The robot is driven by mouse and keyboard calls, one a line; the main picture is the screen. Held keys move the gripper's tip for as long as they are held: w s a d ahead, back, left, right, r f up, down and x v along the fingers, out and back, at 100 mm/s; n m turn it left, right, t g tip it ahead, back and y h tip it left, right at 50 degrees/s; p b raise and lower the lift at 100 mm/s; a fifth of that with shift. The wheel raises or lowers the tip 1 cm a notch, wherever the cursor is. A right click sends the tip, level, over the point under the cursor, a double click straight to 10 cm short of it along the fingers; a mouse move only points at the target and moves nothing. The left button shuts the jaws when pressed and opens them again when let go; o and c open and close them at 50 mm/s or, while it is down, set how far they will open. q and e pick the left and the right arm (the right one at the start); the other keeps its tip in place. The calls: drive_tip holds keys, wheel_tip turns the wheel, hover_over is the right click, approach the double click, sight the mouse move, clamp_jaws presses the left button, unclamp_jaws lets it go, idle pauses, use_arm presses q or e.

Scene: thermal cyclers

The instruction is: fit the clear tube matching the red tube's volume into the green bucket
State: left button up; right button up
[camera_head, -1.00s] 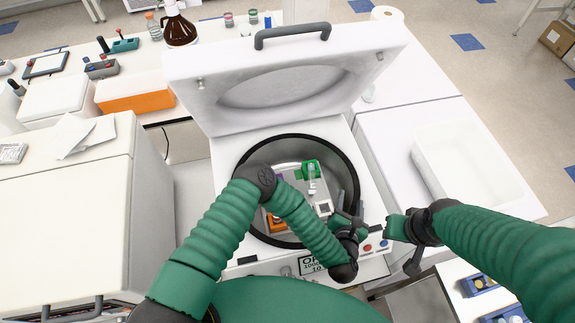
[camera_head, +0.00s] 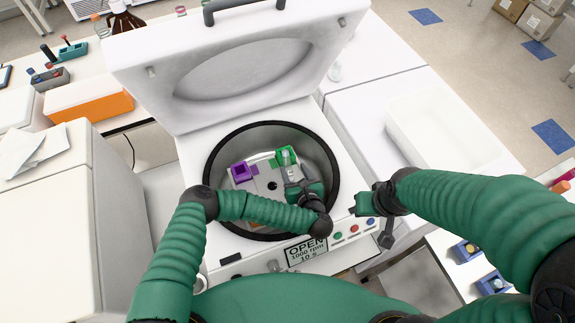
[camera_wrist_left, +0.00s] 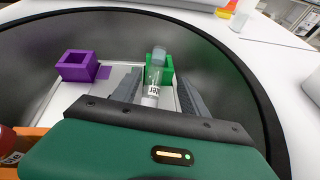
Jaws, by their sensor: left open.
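The green bucket (camera_head: 278,156) sits on the rotor inside the open centrifuge; it also shows in the left wrist view (camera_wrist_left: 167,66). A clear tube (camera_wrist_left: 154,77) with a pale blue-grey cap and a printed label lies at the green bucket, its cap end overlapping the bucket. I cannot tell how far it is seated. My left gripper (camera_head: 290,174) reaches into the drum, open, with one finger on each side of the tube. A dark red rounded thing (camera_wrist_left: 6,140), possibly the red tube, shows at the left wrist view's edge. My right gripper (camera_head: 364,204) is outside the drum; its jaws are unclear.
A purple bucket (camera_head: 242,173) sits left of the green one. The drum's black rim (camera_head: 332,160) surrounds my left gripper, and the raised lid (camera_head: 235,75) stands behind. An orange thing (camera_wrist_left: 38,143) is partly hidden at the near left. Control buttons (camera_head: 353,230) line the front.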

sight(289, 166)
use_arm(q)
drive_tip(key=x, duration=0.2)
drive_tip(key=p+x, duration=0.1)
drive_tip(key=x, duration=0.1)
drive_tip(key=shift+s+a+f, duration=0.1)
drive_tip(key=shift+a+f, duration=0.15)
drive_tip(key=shift+a, duration=0.15)
drive_tip(key=shift+w+f, duration=0.25)
drive_tip(key=shift+w, duration=0.1)
clamp_jaws()
